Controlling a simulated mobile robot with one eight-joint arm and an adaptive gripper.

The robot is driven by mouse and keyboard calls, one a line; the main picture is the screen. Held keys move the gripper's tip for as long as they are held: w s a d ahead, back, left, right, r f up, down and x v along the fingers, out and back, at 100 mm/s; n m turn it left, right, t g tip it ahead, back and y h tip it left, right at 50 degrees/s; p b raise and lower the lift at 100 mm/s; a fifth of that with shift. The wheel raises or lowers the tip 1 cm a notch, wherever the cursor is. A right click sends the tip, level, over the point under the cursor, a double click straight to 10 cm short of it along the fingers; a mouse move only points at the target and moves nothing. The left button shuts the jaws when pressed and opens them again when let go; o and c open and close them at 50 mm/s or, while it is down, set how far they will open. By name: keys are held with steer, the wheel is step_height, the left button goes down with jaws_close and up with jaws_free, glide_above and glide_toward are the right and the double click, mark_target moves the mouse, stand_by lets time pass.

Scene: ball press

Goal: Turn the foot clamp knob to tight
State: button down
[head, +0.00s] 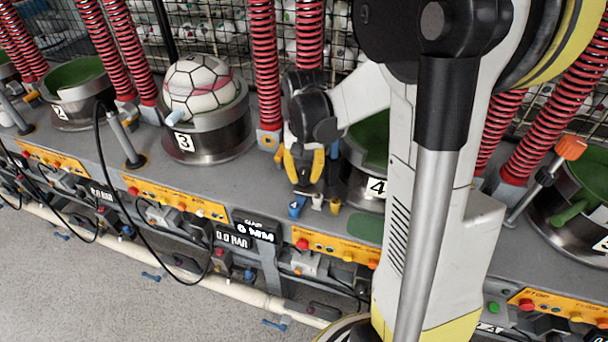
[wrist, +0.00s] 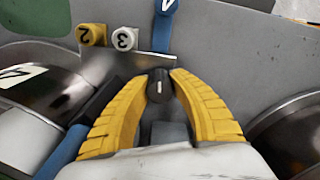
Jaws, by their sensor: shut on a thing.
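A small black knob (wrist: 159,86) with a white pointer line shows between the yellow fingers of my gripper (wrist: 160,80) in the wrist view. My gripper is shut on it, with one finger on each side. The white line runs nearly straight up and down in that view. In the head view my gripper (head: 303,172) reaches down at the bench between ball stations 3 and 4, and the knob is hidden behind the fingers there. Whether this knob is the foot clamp's cannot be read from a label.
Yellow block 2 (wrist: 91,34), cream block 3 (wrist: 124,38) and a blue lever (wrist: 164,30) stand close beyond the fingers. A ball (head: 198,84) sits in cup 3 (head: 212,140). A black display (head: 257,230) appears to read 0 MM. Red springs (head: 265,70) rise behind.

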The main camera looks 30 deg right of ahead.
mark_target(304, 170)
steer(key=c, duration=1.1)
jaws_free()
step_height(304, 170, up, 12)
